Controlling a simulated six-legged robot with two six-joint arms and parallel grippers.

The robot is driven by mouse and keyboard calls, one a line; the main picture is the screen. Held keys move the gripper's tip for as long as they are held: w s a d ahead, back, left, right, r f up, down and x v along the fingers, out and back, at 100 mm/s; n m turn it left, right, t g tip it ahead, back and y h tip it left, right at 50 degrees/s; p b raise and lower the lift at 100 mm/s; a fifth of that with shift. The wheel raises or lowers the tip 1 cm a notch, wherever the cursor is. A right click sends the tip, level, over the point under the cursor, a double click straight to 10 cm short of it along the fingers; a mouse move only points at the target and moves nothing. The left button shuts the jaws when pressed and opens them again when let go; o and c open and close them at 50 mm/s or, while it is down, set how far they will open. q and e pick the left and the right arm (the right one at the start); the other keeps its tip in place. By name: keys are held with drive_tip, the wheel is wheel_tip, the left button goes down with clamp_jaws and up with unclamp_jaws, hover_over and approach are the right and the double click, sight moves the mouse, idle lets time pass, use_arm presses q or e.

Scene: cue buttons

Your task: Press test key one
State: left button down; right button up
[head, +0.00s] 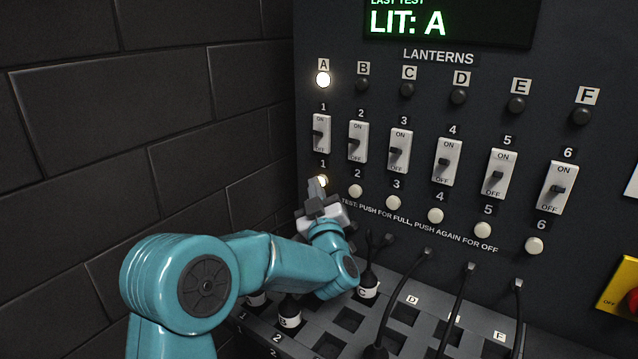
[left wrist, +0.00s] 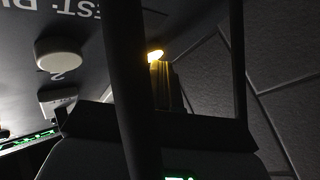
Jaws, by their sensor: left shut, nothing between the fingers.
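Test key one (head: 321,181) is a small round key below switch 1 on the dark panel. It glows warm white, and its glow also shows in the left wrist view (left wrist: 155,56). My left gripper (head: 317,188) is shut and empty, with its fingertips at the key and covering its lower part. I cannot tell whether they touch it. Lantern A (head: 323,79) is lit, and the display (head: 448,22) reads "LIT: A". My right gripper is not in view.
Test key two (head: 355,191) and several more unlit keys run to the right. Toggle switches stand above them, switch 1 (head: 321,134) nearest. Cables hang over a socket board (head: 330,345) below. A brick wall (head: 150,120) is close on the left. A red button (head: 632,302) sits far right.

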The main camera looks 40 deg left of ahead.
use_arm(q)
drive_tip(key=shift+s+d+b, duration=0.1)
drive_tip(key=shift+s+b, duration=0.35)
drive_tip(key=shift+s, duration=0.1)
drive_tip(key=s+b, duration=0.1)
drive_tip(key=s, duration=0.1)
drive_tip(key=s+b, duration=0.1)
drive_tip(key=s, duration=0.1)
drive_tip(key=s+b, duration=0.1)
drive_tip(key=s, duration=0.1)
drive_tip(key=shift+d+b, duration=0.35)
drive_tip(key=shift+f, duration=0.1)
